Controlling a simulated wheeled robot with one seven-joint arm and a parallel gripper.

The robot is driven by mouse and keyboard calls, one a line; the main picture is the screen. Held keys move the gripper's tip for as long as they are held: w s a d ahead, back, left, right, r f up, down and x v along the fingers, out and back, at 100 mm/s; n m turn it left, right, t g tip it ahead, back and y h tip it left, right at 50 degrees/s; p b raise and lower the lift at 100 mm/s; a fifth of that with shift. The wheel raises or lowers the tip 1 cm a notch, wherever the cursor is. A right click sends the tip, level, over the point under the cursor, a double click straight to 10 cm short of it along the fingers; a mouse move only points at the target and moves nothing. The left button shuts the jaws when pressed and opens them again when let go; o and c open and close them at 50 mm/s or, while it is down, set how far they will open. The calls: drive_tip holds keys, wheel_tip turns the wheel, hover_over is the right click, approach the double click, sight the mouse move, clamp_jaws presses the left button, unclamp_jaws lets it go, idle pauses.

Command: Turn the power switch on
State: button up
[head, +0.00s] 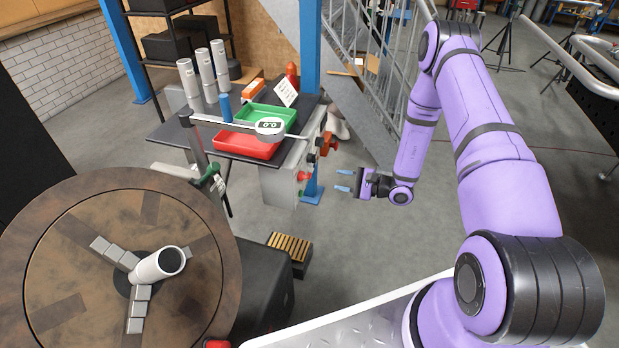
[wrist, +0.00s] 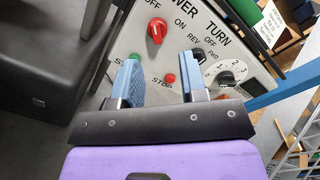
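The power switch (wrist: 156,29) is a red knob on a light grey control panel (wrist: 118,40), under the partly cut-off word ending in "WER" and between the labels OFF and ON. I cannot tell exactly which way its pointer lies. My gripper (wrist: 160,72) is open and empty, with two blue fingers spread apart in front of the panel. The knob shows beyond the fingertips, apart from them. In the head view my gripper (head: 344,180) is to the right of the panel's grey box (head: 281,180), whose labelled face is turned mostly away.
The panel also holds a small red stop button (wrist: 170,78), a green button (wrist: 137,57) partly behind the left finger, a black selector (wrist: 199,56) and a numbered dial (wrist: 226,78). A red tray (head: 245,146) and green tray (head: 262,117) lie on the bench. Open floor lies below my gripper.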

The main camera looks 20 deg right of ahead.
sight(307, 178)
drive_tip(key=shift+m+t, duration=0.4)
drive_tip(key=w+a, duration=0.2)
drive_tip(key=w+a+f, duration=0.1)
drive_tip(key=w+a, duration=0.1)
drive_tip(key=a, duration=0.1)
drive_tip(key=w+a+f, duration=0.1)
drive_tip(key=w+a, duration=0.1)
drive_tip(key=a, duration=0.1)
drive_tip(key=shift+w+a+f, duration=0.1)
drive_tip(key=shift+a+f, duration=0.05)
clamp_jaws()
